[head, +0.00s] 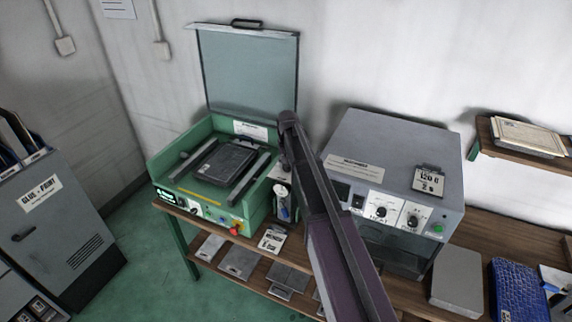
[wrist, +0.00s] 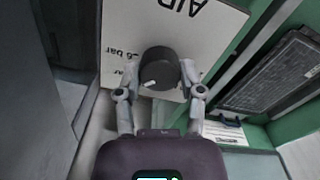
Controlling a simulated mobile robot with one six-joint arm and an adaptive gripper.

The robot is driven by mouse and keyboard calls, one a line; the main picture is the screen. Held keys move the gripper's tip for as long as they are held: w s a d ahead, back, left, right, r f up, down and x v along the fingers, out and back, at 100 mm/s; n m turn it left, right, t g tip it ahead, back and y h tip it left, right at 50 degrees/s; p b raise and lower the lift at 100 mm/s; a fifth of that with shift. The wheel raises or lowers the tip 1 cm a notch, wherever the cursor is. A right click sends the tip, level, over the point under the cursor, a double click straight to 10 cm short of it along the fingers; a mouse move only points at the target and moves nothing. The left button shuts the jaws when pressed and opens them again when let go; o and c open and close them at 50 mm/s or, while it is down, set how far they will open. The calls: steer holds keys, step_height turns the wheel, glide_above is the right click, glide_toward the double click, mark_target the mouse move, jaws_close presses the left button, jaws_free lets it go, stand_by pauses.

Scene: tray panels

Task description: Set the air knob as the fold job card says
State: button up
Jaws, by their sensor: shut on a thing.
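The air knob (wrist: 161,66) is a round black knob with a white pointer mark, on a white plate (wrist: 120,30) in the wrist view. The plate's print is upside down there; "AIR" and "bar" can be read, with a 6 by one "bar". The pointer mark lies toward the knob's lower left in that picture. My gripper (wrist: 160,92) has a finger on each side of the knob and is shut on it. In the head view my arm hides the knob. I cannot tell which paper is the fold job card.
A green machine (head: 157,172) with a raised clear lid (head: 250,70) stands left of my arm. A grey machine (head: 385,140) with two dials stands to the right, bearing a card (head: 429,180) reading about 120 C and 2 s.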

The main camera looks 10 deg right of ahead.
steer(key=m, duration=0.7)
steer(key=shift+s, duration=0.1)
stand_by(0.5)
steer(key=o, duration=1.2)
steer(key=shift+r, duration=0.15)
